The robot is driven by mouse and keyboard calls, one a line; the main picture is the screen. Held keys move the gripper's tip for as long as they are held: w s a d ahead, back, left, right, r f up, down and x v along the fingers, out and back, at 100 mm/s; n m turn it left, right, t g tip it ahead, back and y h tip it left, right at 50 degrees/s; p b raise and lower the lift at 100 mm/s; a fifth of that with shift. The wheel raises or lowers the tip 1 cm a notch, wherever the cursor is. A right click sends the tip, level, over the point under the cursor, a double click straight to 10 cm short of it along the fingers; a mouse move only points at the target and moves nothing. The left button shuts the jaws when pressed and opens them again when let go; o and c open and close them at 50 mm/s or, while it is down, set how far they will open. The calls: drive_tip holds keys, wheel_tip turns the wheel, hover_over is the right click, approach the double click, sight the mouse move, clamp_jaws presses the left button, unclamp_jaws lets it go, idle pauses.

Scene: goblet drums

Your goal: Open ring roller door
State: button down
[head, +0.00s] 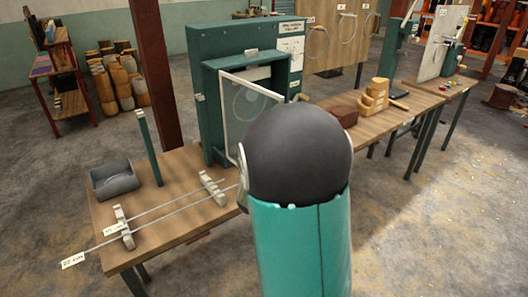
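A dark green machine cabinet (215,48) stands on the wooden bench. On its front is a pale-framed clear door (228,115), which stands at an angle out from the cabinet opening. A round grey shape shows dimly behind the clear panel. My arm, teal with a dark rounded joint, fills the lower middle and covers the door's lower right side. Only a small pale grey part shows at the joint's left edge. My gripper's fingers are hidden behind the arm, so I cannot tell their state or whether they touch the door.
The bench (165,190) holds a grey bin (114,180), a green post (148,148) and thin rods on white supports (213,189). To the right are a brown block (336,112) and a yellow wooden piece (375,97). Open concrete floor lies at the lower right.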

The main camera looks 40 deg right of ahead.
drive_tip(key=c, duration=1.6)
unclamp_jaws()
drive_tip(key=shift+w, duration=0.1)
drive_tip(key=shift+o, duration=0.2)
